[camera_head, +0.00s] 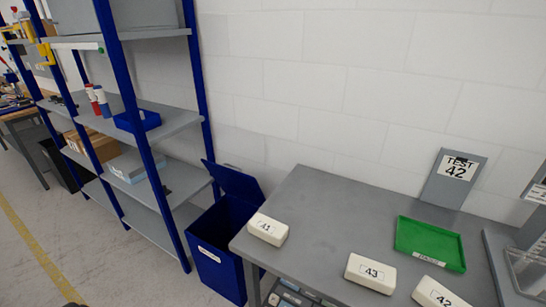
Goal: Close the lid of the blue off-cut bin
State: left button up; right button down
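The blue off-cut bin (217,258) stands on the floor between the shelf rack and the grey table. Its lid (235,180) is open, tilted up at the back of the bin towards the wall. A white label shows on the bin's front. The bin's right side is partly hidden by the table.
The grey table (318,222) holds foam blocks 41 (268,229), 43 (370,273) and 42 (438,294), a green tray (430,242) and a "TEST 42" sign (457,172). A blue-post shelf rack (165,180) stands left of the bin. Floor at the lower left is clear.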

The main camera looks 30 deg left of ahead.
aim_at(245, 187)
jog(key=u, duration=1.35)
